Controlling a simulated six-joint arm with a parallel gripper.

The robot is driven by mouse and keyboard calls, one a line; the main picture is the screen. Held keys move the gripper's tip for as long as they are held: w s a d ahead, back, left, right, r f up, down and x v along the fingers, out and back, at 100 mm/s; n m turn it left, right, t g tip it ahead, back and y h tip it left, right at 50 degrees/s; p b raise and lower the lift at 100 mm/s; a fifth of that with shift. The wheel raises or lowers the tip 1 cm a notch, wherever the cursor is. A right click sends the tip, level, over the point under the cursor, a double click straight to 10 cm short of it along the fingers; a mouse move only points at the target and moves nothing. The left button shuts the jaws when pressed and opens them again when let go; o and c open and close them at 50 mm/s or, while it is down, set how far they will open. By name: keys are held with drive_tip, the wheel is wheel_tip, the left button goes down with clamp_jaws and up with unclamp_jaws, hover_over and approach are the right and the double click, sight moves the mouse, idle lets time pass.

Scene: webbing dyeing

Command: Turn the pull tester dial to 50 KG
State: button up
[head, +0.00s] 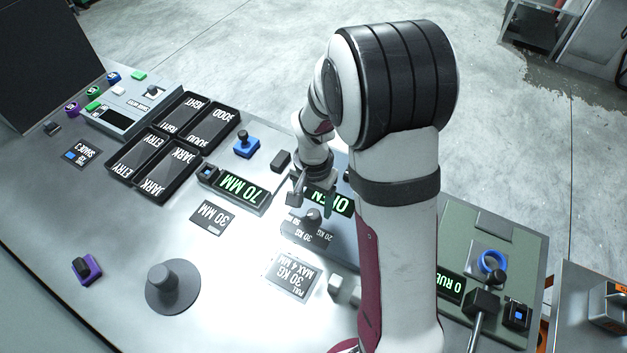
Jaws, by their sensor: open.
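The pull tester dial (313,216) is a small dark grey knob on a grey plate (291,232) near the middle of the head view. Upside-down weight marks stand around it; 30 KG and 20 KG are readable, and a mark at its left looks like 50. Which mark the dial points to is too small to tell. A green-lit display (342,204) behind it seems to read OPEN and is partly covered. My gripper (311,202) is open, pointing down just above and behind the dial, its fingers apart. I cannot tell whether they touch the dial.
A white card (291,277) reads PULL 30 KG MAX 4 MM. A 70 MM display (236,189), blue knob (246,145) and black trays (169,148) stand left. A round grey post (172,287) stands front left. A green panel (515,250) is right of my arm.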

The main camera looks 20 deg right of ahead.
sight(313, 214)
wheel_tip(313, 214, up, 12)
idle(0.4)
